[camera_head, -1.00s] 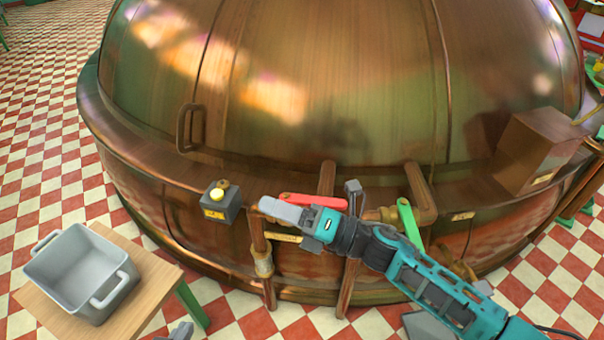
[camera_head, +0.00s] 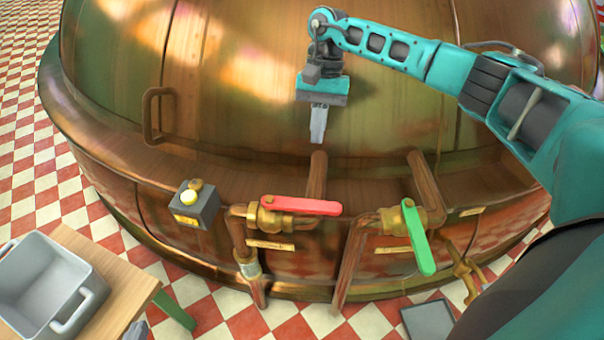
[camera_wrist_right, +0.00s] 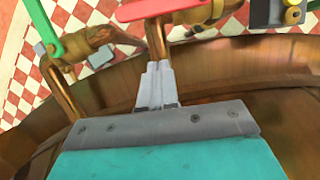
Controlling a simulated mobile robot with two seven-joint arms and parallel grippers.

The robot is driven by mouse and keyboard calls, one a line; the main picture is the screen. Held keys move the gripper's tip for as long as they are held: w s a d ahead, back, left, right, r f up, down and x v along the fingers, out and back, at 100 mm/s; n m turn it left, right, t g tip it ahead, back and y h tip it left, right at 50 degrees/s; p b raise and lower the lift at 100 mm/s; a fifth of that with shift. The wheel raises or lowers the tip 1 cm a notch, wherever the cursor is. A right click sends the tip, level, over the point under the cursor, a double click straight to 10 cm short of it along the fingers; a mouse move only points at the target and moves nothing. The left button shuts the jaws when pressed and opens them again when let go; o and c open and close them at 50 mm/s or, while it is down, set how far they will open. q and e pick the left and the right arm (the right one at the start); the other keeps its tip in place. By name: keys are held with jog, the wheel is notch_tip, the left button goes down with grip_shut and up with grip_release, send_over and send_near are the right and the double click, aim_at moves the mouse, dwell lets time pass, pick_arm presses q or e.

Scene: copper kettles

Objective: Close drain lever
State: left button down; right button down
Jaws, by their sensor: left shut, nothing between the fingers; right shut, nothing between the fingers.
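Two valve levers are on copper pipes at the front of the kettle. The red lever (camera_head: 300,205) lies nearly level, along its pipe. The green lever (camera_head: 418,238) points down, across its pipe. I cannot read which is the drain lever. My right gripper (camera_head: 318,125) is shut and empty, pointing down in front of the copper dome, above the red lever and apart from it. In the right wrist view its fingers (camera_wrist_right: 157,85) are together, with the red lever (camera_wrist_right: 160,8) beyond and the green lever (camera_wrist_right: 42,25) to the left. My left gripper (camera_head: 136,330) barely shows at the bottom edge, shut.
A grey box with a yellow button (camera_head: 190,197) sits left of the red lever. A grey tub (camera_head: 85,312) stands on a wooden table (camera_head: 125,275) at lower left. Upright pipes (camera_head: 318,175) rise behind the levers. A dark grey tray (camera_head: 428,320) lies on the checked floor.

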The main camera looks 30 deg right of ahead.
aim_at(301, 205)
jog(key=shift+w+d+r, duration=0.2)
jog(key=shift+d+r, duration=0.15)
jog(key=shift+d, duration=0.25)
jog(key=x, duration=0.9)
jog(key=shift+s+d+f, duration=0.1)
jog(key=shift+f, duration=0.05)
jog(key=shift+s+a+f+p, duration=0.15)
jog(key=shift+s+a+p, duration=0.05)
jog(key=shift+s+a, duration=0.3)
jog(key=shift+s+a+f+p, duration=0.15)
jog(key=shift+s+a, duration=0.2)
jog(key=shift+s, duration=0.3)
jog(key=shift+s+a+f, duration=0.1)
jog(key=shift+s+a, duration=0.35)
jog(key=shift+s, duration=0.1)
jog(key=shift+s+a, duration=0.1)
jog(key=shift+s, duration=0.2)
